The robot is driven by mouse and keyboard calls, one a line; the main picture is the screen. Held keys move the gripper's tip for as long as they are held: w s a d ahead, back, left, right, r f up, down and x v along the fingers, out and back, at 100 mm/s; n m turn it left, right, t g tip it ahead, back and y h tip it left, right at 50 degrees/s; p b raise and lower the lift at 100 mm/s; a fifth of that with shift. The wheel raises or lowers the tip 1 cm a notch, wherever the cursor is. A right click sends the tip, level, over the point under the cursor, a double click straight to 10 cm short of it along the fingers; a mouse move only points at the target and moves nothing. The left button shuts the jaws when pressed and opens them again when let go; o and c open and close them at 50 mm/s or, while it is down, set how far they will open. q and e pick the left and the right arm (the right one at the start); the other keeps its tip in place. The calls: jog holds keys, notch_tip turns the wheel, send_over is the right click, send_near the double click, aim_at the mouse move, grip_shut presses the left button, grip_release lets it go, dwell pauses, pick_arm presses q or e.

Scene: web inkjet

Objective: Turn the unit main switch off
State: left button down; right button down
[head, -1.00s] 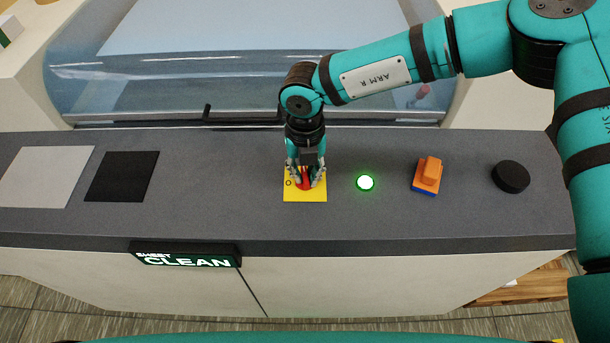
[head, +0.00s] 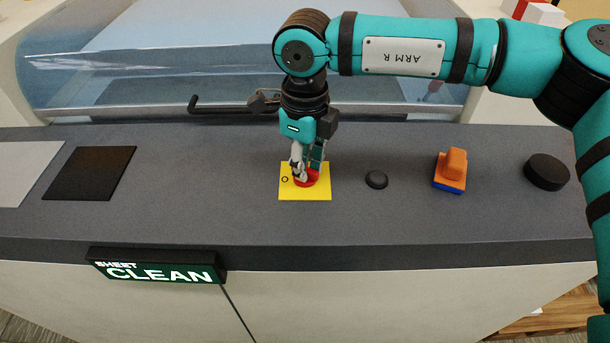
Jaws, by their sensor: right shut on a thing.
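The unit main switch is a red rotary knob (head: 311,179) on a yellow plate (head: 318,194) set on the dark grey counter. A small ring mark shows on the plate, left of the knob. My right gripper (head: 306,172) points down and is shut on the red knob, its fingers hiding part of it. A round lamp (head: 376,180) right of the plate is dark. My left gripper is not in view.
An orange and blue block (head: 451,171) and a black puck (head: 547,172) stand to the right. Black (head: 90,173) and light grey (head: 22,170) squares lie at left. A lit "SHEET CLEAN" sign (head: 158,268) hangs on the counter front. A clear curved cover (head: 200,75) and black handle (head: 225,107) are behind.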

jog(key=n+b, duration=0.2)
jog(key=n, duration=0.1)
jog(key=shift+n+b, duration=0.85)
jog(key=shift+n, duration=0.35)
jog(key=shift+r, duration=0.1)
jog(key=c, duration=1.3)
grip_release()
jog(key=shift+c, duration=0.2)
jog(key=shift+r, duration=0.2)
notch_tip(320, 180, up, 12)
jog(key=shift+f, duration=0.2)
